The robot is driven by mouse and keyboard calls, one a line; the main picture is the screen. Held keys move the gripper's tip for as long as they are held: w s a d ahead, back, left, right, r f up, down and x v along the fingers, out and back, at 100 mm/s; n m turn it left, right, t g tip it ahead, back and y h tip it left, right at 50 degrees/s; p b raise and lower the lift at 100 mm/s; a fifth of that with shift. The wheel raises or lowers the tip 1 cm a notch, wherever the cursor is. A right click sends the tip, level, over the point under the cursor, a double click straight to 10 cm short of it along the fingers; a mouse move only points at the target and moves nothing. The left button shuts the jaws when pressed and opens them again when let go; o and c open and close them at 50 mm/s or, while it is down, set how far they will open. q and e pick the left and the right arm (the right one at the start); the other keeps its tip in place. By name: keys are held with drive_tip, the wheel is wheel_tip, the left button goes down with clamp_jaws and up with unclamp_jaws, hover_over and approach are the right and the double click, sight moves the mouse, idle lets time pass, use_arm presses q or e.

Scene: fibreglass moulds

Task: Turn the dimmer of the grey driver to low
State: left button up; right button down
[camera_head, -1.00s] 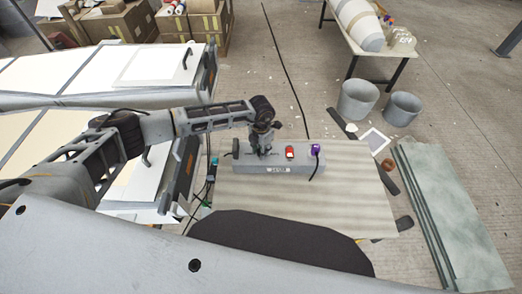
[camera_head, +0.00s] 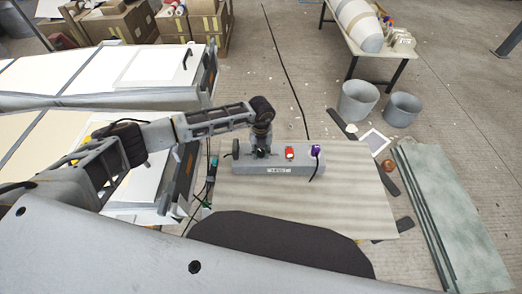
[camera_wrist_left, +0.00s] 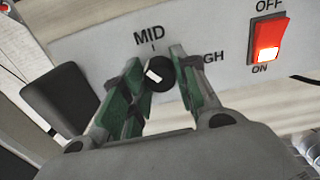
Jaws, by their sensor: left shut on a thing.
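The grey driver (camera_head: 306,168) is a long grey box on the table, seen in the head view. Its dimmer knob (camera_wrist_left: 158,77) is black and round with a white mark on its face. The wrist view shows a "MID" label and tick above the knob and a partly hidden label ending in "GH" to its right. My left gripper (camera_wrist_left: 153,90), with green finger pads, is shut on the knob, one finger on each side. In the head view this gripper (camera_head: 261,150) hides the knob. My right gripper is not in view.
A red rocker switch (camera_wrist_left: 268,40) marked OFF and ON is to the right of the knob. A purple part (camera_head: 316,150) with a black cable is at the driver's right end. A black flat part (camera_wrist_left: 66,97) is at its left. The table front (camera_head: 300,200) is clear.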

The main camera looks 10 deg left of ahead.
use_arm(q)
drive_tip(key=shift+n, duration=2.1)
drive_tip(key=shift+n+p, duration=0.35)
drive_tip(key=shift+n, duration=0.05)
drive_tip(key=n+p, duration=0.1)
drive_tip(key=n, duration=0.3)
drive_tip(key=shift+n, duration=0.8)
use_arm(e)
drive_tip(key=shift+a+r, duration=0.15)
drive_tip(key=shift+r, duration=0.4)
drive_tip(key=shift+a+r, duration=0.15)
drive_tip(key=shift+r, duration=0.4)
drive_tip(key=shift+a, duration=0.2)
use_arm(q)
drive_tip(key=o, duration=1)
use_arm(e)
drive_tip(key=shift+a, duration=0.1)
